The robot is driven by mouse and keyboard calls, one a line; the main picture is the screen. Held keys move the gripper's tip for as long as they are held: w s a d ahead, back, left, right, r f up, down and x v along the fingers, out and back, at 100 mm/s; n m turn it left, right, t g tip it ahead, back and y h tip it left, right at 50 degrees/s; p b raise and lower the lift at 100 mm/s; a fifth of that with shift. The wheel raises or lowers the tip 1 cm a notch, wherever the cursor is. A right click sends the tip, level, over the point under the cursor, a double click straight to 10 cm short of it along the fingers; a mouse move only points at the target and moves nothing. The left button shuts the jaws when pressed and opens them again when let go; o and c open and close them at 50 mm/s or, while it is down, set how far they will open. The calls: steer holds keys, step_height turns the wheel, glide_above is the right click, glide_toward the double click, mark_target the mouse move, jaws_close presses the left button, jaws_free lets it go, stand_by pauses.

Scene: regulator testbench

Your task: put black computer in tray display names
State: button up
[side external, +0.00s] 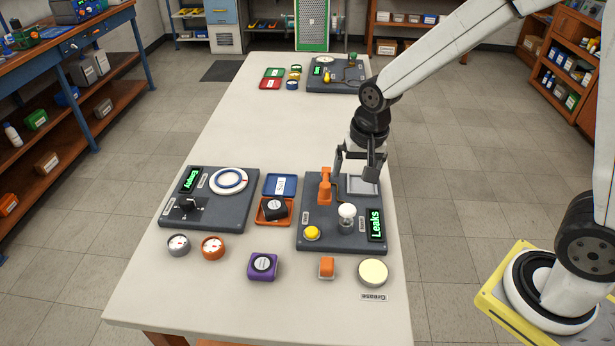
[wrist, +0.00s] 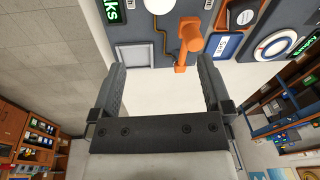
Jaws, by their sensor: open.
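The black computer (side external: 275,208) is a small dark block with a pale round label. It rests in the orange tray (side external: 261,220) between the two grey panels, and also shows at the top of the wrist view (wrist: 243,16). A blue tray (side external: 280,184) with a white label lies just behind it, empty. The right panel's display (side external: 376,225) reads "Leaks"; the left panel's display (side external: 190,180) reads "Empty". My gripper (side external: 356,168) is open and empty above the rear of the right panel, to the right of and behind the computer. The wrist view shows both fingers (wrist: 162,68) apart with nothing between them.
An orange upright fitting (side external: 325,187) stands on the right panel between my gripper and the computer. A clear-topped part (side external: 346,217) stands nearby. Purple block (side external: 263,265), gauges and a cream disc (side external: 373,272) line the front. The table's middle (side external: 285,125) is clear.

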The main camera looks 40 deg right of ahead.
steer(key=s+d+f+n, duration=0.1)
steer(key=s+d+n, duration=0.2)
steer(key=s+n, duration=0.4)
steer(key=s, duration=0.2)
steer(key=shift+s+t, duration=0.4)
stand_by(0.6)
